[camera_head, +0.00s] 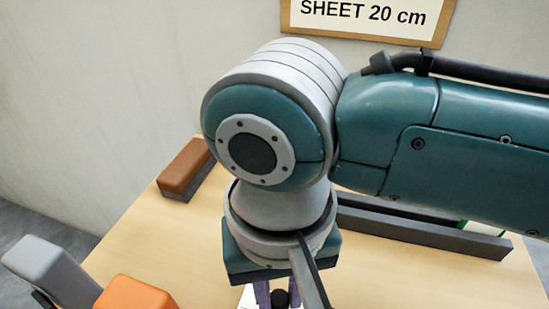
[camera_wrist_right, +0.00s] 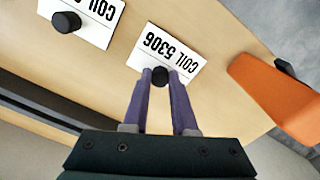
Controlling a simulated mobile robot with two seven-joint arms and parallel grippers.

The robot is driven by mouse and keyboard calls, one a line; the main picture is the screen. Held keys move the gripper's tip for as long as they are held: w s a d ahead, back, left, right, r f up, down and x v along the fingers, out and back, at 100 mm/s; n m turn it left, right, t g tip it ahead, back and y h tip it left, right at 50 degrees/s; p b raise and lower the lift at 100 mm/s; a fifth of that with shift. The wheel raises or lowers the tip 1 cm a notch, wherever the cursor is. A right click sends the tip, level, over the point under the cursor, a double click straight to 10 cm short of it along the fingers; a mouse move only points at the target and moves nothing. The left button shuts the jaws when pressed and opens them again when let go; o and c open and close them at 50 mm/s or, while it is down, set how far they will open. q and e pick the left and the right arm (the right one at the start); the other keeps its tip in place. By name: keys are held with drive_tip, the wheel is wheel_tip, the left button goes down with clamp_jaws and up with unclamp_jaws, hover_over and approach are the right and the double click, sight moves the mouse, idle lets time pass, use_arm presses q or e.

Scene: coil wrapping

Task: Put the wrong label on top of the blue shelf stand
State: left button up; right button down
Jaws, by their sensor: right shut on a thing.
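My right gripper (camera_wrist_right: 160,82) is shut on the black knob (camera_wrist_right: 160,76) of a white label (camera_wrist_right: 160,48) in the right wrist view. The label reads "COIL 5306". In the head view the right gripper (camera_head: 278,296) is at the bottom edge, mostly below my arm, with only a bit of white label showing. A second white label (camera_wrist_right: 95,12) with a black knob is at the top left of the right wrist view, its number partly covered. I cannot tell whether the held label touches the table. I see no blue shelf stand and no left gripper.
A wooden table (camera_head: 130,245) lies below. A brown block on a dark base (camera_head: 187,170) is at its back left. Dark rails (camera_head: 420,232) lie at the right. Grey (camera_head: 48,268) and orange (camera_head: 135,294) objects are at the lower left. A "SHEET 20 cm" sign (camera_head: 365,14) hangs on the wall.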

sight(277, 299)
drive_tip(key=c, duration=0.7)
unclamp_jaws()
wheel_tip(277, 299, up, 12)
drive_tip(key=p, duration=0.3)
drive_tip(key=s+a+f+n+y, duration=0.1)
drive_tip(key=s+a+f+y, duration=0.15)
drive_tip(key=s+y, duration=0.2)
drive_tip(key=s+d+f+t+h, duration=0.1)
drive_tip(key=s+d, duration=0.1)
drive_tip(key=d, duration=0.4)
drive_tip(key=s+d+f+t+h, duration=0.1)
drive_tip(key=s+d, duration=0.1)
drive_tip(key=d, duration=0.5)
drive_tip(key=s+d+f+t+h, duration=0.1)
drive_tip(key=d+f+h, duration=0.1)
drive_tip(key=d, duration=0.5)
drive_tip(key=shift+s+m+t, duration=0.3)
drive_tip(key=shift+s+m, duration=0.1)
